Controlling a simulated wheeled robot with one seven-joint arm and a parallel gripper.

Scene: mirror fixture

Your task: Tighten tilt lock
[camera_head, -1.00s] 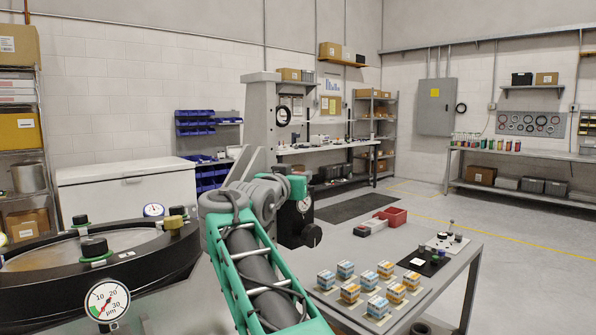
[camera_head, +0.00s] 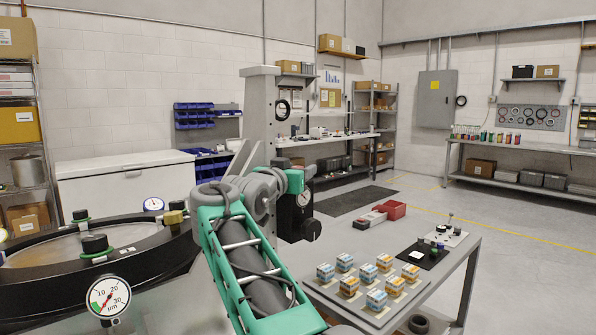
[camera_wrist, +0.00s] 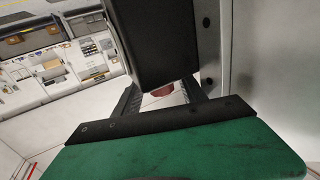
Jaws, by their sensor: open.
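The mirror fixture's black ring (camera_head: 150,262) fills the lower left of the head view. Black knobs (camera_head: 95,243) and a brass-coloured knob (camera_head: 174,217) stand on it. A black block with a small dial (camera_head: 303,199) and a round black knob (camera_head: 311,229) shows just beyond my arm. In the wrist view my gripper (camera_wrist: 163,88) is open, with its two dark fingers apart. A large black part (camera_wrist: 155,40) fills the space ahead of and between the fingers; I cannot tell whether they touch it. My gripper is hidden or unclear in the head view. Which part is the tilt lock is unclear.
A white-faced gauge (camera_head: 108,296) sticks out at the ring's front. A grey table (camera_head: 445,275) on the right carries small boxes, a red tray (camera_head: 390,209) and a black mat (camera_head: 420,255). A grey column (camera_head: 262,120) rises behind my arm. Open floor lies further right.

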